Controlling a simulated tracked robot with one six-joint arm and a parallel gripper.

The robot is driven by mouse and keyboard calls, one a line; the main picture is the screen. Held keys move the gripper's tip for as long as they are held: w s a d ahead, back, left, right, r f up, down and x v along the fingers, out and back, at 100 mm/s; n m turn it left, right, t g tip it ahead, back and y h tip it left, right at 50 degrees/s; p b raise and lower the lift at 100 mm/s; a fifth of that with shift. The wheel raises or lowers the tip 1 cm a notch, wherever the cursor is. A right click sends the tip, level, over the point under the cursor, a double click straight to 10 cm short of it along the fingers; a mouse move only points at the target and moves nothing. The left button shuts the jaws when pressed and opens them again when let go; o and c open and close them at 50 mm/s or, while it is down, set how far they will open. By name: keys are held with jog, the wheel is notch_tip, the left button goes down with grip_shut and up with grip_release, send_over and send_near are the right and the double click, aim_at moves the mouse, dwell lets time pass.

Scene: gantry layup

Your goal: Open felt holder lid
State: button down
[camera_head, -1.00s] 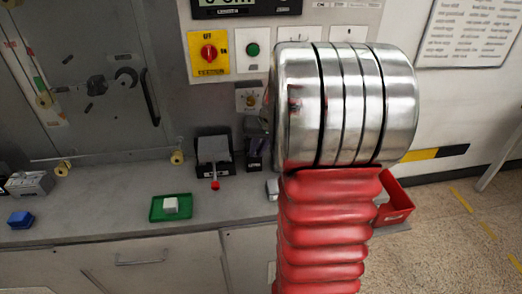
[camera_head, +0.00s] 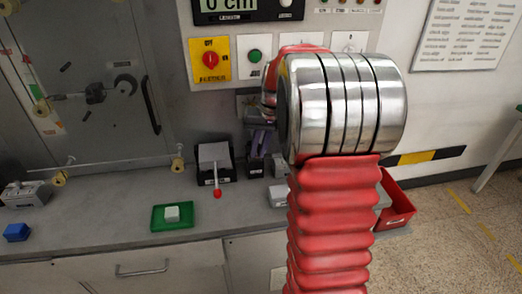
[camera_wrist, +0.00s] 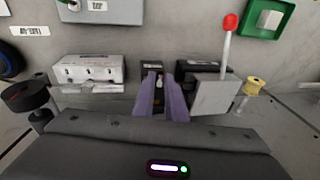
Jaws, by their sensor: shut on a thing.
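Two small dark boxes stand side by side at the back of the bench. The left dark box (camera_head: 214,176) has a pale grey top and a rod with a red knob (camera_head: 217,194). The right dark box (camera_head: 258,166) is narrower, and my purple gripper fingers (camera_head: 262,140) are at it. I cannot tell which box is the felt holder. In the wrist view my gripper (camera_wrist: 162,90) points at the narrow box, with its fingers around a small pale part (camera_wrist: 159,82). It is shut on this part. The lid's position is hidden or too small to tell.
A green tray (camera_head: 156,224) with a pale block (camera_head: 172,213) lies in front of the boxes. A red bin (camera_head: 398,205) is at the bench's right end. A grey block (camera_wrist: 88,70) stands beside the narrow box.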

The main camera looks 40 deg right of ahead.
jog(key=shift+d, duration=0.1)
jog(key=c, duration=1.8)
grip_release()
jog(key=shift+w, duration=0.1)
jog(key=shift+o, duration=0.2)
jog(key=shift+r, duration=0.1)
jog(key=v, duration=1.3)
jog(key=shift+r, duration=0.2)
jog(key=shift+c, duration=0.5)
